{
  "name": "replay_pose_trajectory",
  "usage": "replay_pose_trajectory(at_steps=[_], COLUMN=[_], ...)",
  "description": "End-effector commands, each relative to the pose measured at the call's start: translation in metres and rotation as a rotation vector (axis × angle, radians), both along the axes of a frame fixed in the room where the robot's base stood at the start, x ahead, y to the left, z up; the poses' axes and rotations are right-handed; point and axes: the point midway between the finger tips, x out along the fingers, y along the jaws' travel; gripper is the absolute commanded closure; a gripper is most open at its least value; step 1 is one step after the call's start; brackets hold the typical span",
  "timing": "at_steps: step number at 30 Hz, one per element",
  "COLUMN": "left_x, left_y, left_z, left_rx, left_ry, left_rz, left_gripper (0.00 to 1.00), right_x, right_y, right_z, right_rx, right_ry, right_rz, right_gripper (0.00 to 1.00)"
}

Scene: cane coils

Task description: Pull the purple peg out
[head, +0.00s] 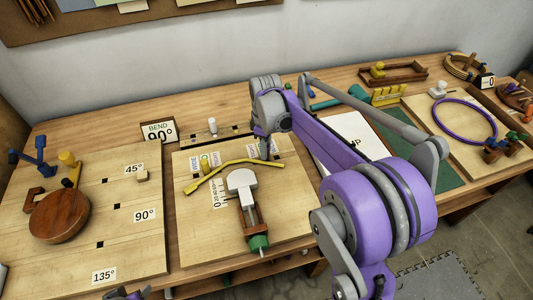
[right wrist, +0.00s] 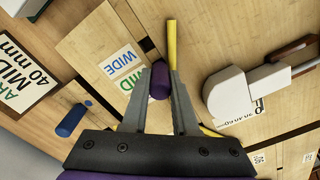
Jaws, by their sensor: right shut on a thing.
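The purple peg (right wrist: 158,80) stands in the light wooden board (head: 190,235) close beside the bent yellow cane (head: 232,167). My right gripper (right wrist: 161,76) is shut on the peg, with one grey finger on each side of it. The cane runs right by the right finger in the right wrist view (right wrist: 172,45). In the head view my right gripper (head: 265,148) reaches down at the cane's far side, and the peg is hidden there. A small part of my left gripper (head: 122,294) shows at the bottom edge, too cut off to read its jaws.
A clamp with a pale head (head: 241,180) and green handle (head: 258,242) stands on the board just in front of the cane. A blue peg (right wrist: 70,121) is left of the gripper. A board with angle labels (head: 120,235) and a round wooden block (head: 58,216) is at left.

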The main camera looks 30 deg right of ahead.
Motion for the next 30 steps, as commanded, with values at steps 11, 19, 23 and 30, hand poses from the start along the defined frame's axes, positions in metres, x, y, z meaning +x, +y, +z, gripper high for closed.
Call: replay_pose_trajectory(at_steps=[11, 19, 23, 30], left_x=[0.005, 0.008, 0.01, 0.01], left_y=[0.0, 0.0, 0.0, 0.0], left_z=[0.015, 0.025, 0.029, 0.03], left_rx=[0.0, 0.0, 0.0, 0.0], left_ry=[-0.009, -0.016, -0.019, -0.019], left_rz=[0.0, 0.0, 0.0, 0.0], left_gripper=[0.5, 0.5, 0.5, 0.5], right_x=[0.0, 0.001, 0.001, 0.0], right_y=[0.0, 0.0, 0.0, 0.0], right_z=[0.021, 0.035, 0.041, 0.042], right_rx=[0.0, 0.0, 0.0, -0.001], right_ry=[-0.001, -0.001, -0.001, -0.001], right_rz=[0.0, 0.0, 0.0, 0.0], right_gripper=[1.0, 1.0, 1.0, 1.0])
